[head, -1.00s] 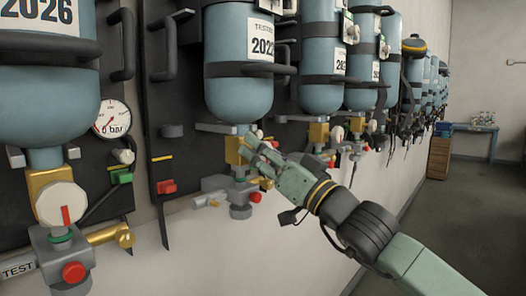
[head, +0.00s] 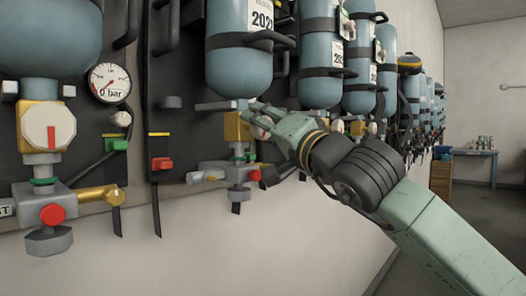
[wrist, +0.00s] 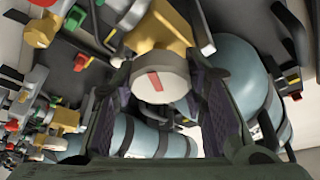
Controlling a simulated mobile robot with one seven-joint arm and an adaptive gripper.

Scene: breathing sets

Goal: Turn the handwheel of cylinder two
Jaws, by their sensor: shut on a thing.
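The blue cylinder (head: 238,70) second from the left hangs upside down on a dark backplate, with a brass valve block (head: 236,126) below it. No cylinder number is readable. My gripper (head: 256,118) is at this valve block, coming from the right, and covers most of its handwheel in the head view. In the wrist view, the round white handwheel (wrist: 160,80) with a tilted red mark sits between the two dark fingers of my gripper (wrist: 162,92). The fingers are shut on its sides.
At the left, another cylinder (head: 45,35) has its own white handwheel (head: 47,126), a red knob (head: 52,214) and a gauge (head: 109,83). More cylinders (head: 320,70) line the wall to the right. The floor at the far right is clear before a blue table (head: 475,153).

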